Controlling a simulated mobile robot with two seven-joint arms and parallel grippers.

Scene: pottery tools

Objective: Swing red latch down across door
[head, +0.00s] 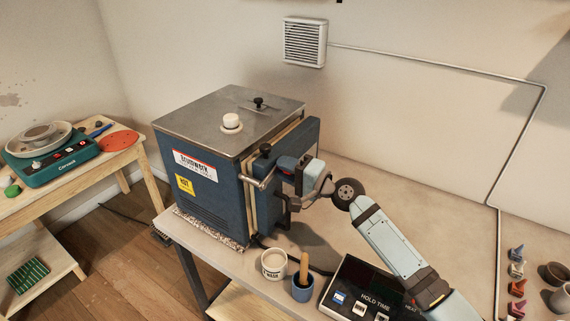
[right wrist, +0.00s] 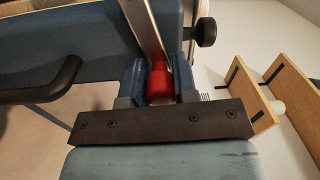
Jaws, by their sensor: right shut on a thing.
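The kiln (head: 212,165) is a blue box with a grey lid, standing on the table, its door (head: 312,136) on its right side. The red latch (right wrist: 160,84) shows in the right wrist view as a red grip on the end of a metal bar (right wrist: 146,28). My right gripper (right wrist: 160,80) is shut on this red grip, one blue finger on each side. In the head view my right gripper (head: 293,165) is at the door, and the latch is mostly hidden there. My left gripper is not in view.
A black door handle (right wrist: 42,84) is left of my right fingers in the wrist view; a black knob (right wrist: 205,32) is above right. A white tub (head: 274,264), a blue cup (head: 302,289) and a control panel (head: 362,292) stand in front of the kiln.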

